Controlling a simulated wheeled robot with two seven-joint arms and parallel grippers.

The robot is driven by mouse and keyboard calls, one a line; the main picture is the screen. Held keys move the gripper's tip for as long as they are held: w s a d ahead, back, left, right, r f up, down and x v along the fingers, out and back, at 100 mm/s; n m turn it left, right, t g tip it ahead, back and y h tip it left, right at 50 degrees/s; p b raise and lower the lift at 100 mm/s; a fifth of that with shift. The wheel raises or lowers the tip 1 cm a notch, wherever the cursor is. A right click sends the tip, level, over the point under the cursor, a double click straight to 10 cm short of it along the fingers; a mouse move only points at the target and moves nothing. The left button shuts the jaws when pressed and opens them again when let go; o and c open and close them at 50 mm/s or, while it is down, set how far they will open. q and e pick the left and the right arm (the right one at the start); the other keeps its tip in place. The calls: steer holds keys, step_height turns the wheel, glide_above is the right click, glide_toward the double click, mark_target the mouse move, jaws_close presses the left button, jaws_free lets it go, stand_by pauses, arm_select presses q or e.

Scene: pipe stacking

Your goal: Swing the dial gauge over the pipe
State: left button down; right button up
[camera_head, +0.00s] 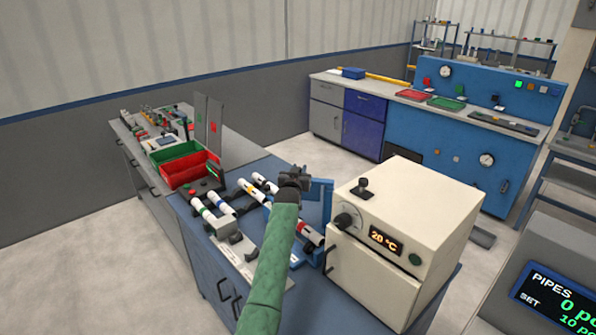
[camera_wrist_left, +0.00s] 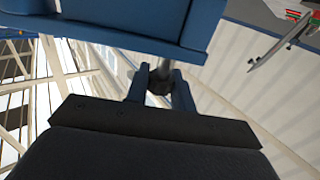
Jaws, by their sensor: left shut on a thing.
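My left arm, in a green sleeve, reaches up from the bottom of the head view to its dark left gripper (camera_head: 294,179), above the blue bench. In the left wrist view the left gripper (camera_wrist_left: 159,88) has its two fingers shut on a small dark part at the end of a short grey rod (camera_wrist_left: 162,70). I cannot make out a dial face on it. A blue upright piece (camera_head: 318,203) stands just right of the gripper in the head view. White pipes with coloured bands, one of them this pipe (camera_head: 311,234), lie on the bench below. The right gripper is not in view.
A cream oven-like box (camera_head: 405,225) reading 20 °C stands close on the right. Red (camera_head: 190,170) and green bins stand at the left. A grey block (camera_head: 235,248) is left of my arm. A blue test bench (camera_head: 440,128) stands behind.

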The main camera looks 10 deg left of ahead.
arm_select(q)
steer(key=c, duration=1.2)
jaws_free()
steer(key=shift+s+f, duration=0.1)
steer(key=shift+s, duration=0.2)
steer(key=s+b, duration=0.3)
steer(key=s, duration=0.4)
steer(key=shift+a, duration=0.3)
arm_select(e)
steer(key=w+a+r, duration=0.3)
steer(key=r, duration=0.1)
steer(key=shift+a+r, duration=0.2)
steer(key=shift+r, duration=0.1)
